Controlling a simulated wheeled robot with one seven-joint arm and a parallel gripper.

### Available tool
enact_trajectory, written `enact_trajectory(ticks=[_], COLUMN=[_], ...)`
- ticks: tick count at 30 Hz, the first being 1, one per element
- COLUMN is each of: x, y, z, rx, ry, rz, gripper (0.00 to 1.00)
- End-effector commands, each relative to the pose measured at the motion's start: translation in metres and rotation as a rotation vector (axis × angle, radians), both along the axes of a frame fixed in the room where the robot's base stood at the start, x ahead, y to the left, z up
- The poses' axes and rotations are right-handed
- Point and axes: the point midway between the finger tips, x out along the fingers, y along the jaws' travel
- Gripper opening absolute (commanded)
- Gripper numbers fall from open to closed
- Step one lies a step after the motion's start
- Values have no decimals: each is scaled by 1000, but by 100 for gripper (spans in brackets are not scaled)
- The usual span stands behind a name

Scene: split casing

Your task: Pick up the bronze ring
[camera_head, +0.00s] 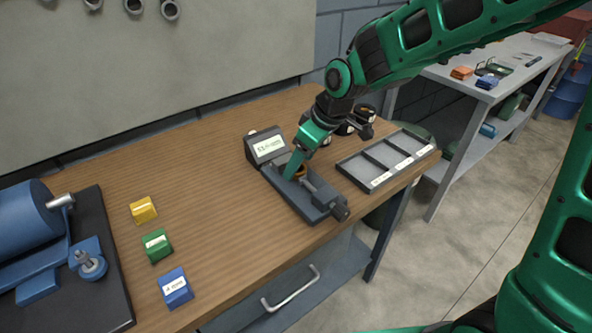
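A small orange-bronze piece, which looks like the bronze ring (301,171), shows in the head view at the fingertips of my gripper (294,172). It is mostly hidden by a green finger. It sits in or just above the dark grey fixture (307,205) on the wooden bench. My gripper points down into the fixture from the upper right. I cannot tell whether its fingers are open or closed around the ring.
The fixture has a labelled box (267,146) at its back left. A grey three-compartment tray (386,160) lies to the right. Yellow (143,210), green (157,246) and blue (175,288) blocks stand left, near a blue motor (28,226). Bench between is clear.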

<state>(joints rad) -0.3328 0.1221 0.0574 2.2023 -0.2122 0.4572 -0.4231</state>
Motion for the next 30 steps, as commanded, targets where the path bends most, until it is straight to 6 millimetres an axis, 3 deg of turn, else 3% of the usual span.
enact_trajectory(ticks=[4, 12, 18, 30], x=[3, 3, 3, 4], y=[3, 4, 4, 4], z=[-12, -13, -13, -8], rx=[-1, -1, 0, 1], ry=[1, 0, 0, -2], rz=[-1, -1, -1, -2], gripper=[62, 60, 13, 13])
